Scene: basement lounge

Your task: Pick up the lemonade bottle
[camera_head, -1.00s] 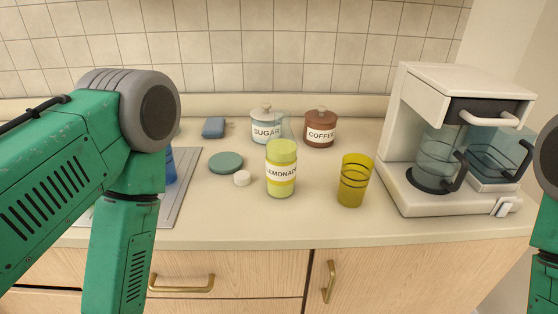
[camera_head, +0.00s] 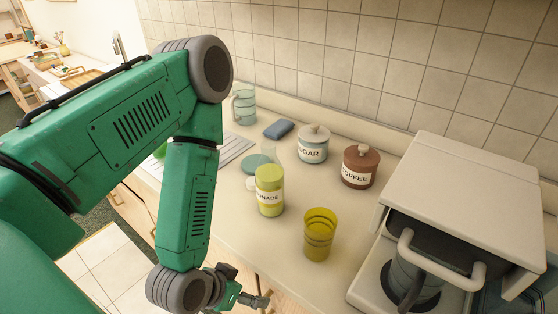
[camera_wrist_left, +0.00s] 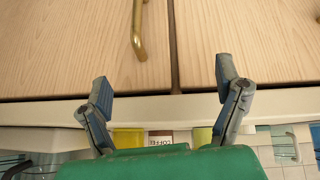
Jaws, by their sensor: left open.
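The lemonade bottle (camera_head: 269,192) is yellow-green with a white label and stands upright on the counter. My left gripper (camera_head: 250,297) is low at the front of the counter, nearer to me than the bottle and apart from it. In the left wrist view my left gripper (camera_wrist_left: 163,92) has its two fingers spread with nothing between them, in front of the cabinet doors. A yellow-green patch that looks like the bottle (camera_wrist_left: 202,137) shows at the lower edge there, partly hidden by a finger. My right gripper is not in view.
A yellow cup (camera_head: 319,234) stands right of the bottle. Sugar (camera_head: 313,144) and coffee (camera_head: 359,167) jars stand behind, with a teal disc (camera_head: 258,163) and blue item (camera_head: 278,129). A white coffee machine (camera_head: 465,190) fills the right. A cabinet handle (camera_wrist_left: 138,30) shows in the wrist view.

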